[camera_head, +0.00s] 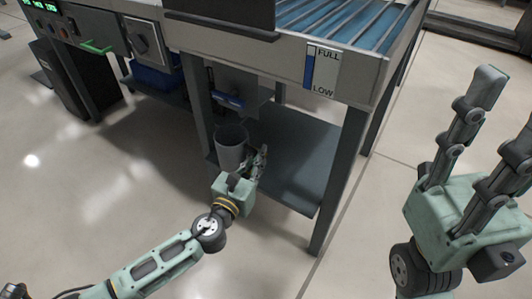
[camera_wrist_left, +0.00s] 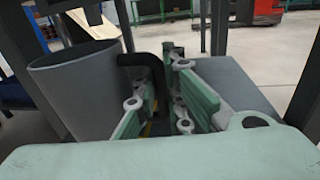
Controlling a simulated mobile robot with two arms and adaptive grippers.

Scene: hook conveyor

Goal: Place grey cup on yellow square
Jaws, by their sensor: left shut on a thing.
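The grey cup (camera_head: 231,150) is by the lower shelf under the conveyor, upright or nearly so. In the left wrist view the cup (camera_wrist_left: 78,92) fills the left side, with a dark curved handle (camera_wrist_left: 148,58) on its right. My left gripper (camera_head: 262,160) is right of the cup, and its fingers (camera_wrist_left: 160,105) are shut on the handle. I cannot tell whether the cup touches the shelf. A sliver of yellow shows between the fingers, but I cannot make out a yellow square. My right gripper (camera_head: 508,105) is raised at the right edge, fingers apart and empty, partly cut off.
The lower shelf (camera_head: 300,165) has bare room right of the cup. Table legs (camera_head: 338,180) stand at its front corners. The conveyor body with a FULL/LOW gauge (camera_head: 322,70) hangs above. A blue bin (camera_head: 155,78) sits further left. The floor in front is clear.

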